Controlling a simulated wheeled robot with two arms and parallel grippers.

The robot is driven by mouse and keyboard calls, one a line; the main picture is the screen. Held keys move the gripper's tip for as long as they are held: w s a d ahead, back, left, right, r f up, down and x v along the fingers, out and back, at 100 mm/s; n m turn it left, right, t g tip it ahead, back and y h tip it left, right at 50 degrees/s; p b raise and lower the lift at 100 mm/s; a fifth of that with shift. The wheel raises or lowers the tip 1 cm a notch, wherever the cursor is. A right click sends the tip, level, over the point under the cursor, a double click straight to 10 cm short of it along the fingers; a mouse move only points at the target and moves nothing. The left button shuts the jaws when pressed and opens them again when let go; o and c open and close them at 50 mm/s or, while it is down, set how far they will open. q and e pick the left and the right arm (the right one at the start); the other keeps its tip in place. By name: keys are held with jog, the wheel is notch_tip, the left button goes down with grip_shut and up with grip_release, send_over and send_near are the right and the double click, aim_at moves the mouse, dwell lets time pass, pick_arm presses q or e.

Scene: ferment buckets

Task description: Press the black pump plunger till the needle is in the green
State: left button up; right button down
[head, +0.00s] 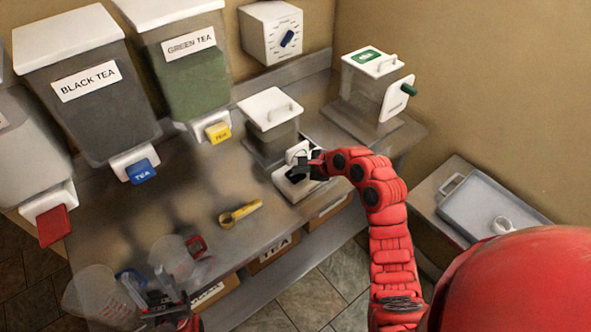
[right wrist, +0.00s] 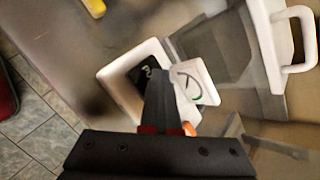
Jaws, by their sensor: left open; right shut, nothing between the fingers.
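The white pump unit (head: 284,188) stands on the counter in front of a clear bucket with a white lid (head: 270,107). Its black plunger (right wrist: 133,75) shows in the right wrist view beside my finger tips. The white gauge (head: 297,151) stands at the bucket side of the pump; it also shows in the right wrist view (right wrist: 205,92). My right gripper (head: 312,166) is shut and empty, over the pump; contact cannot be told. My left gripper (head: 166,304) is open at the lower left.
Clear jugs with blue and red (head: 196,245) handles stand near my left gripper. A yellow scoop (head: 240,212) lies mid-counter. Tea dispensers line the left back. Another lidded bucket (head: 372,85) stands at the back right. A grey tray (head: 480,208) is on the lower right surface.

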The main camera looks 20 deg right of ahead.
aim_at(299, 175)
jog(key=shift+f, duration=0.65)
dwell(0.5)
jog(key=shift+r+p, duration=2.05)
jog(key=shift+p, duration=0.2)
jog(key=shift+r, duration=0.2)
notch_tip(299, 175, up, 5)
jog(key=p, duration=0.4)
jog(key=shift+f+p, duration=0.2)
jog(key=shift+p, duration=0.15)
jog(key=shift+w+d, duration=0.1)
jog(key=shift+w, duration=0.05)
dwell(1.0)
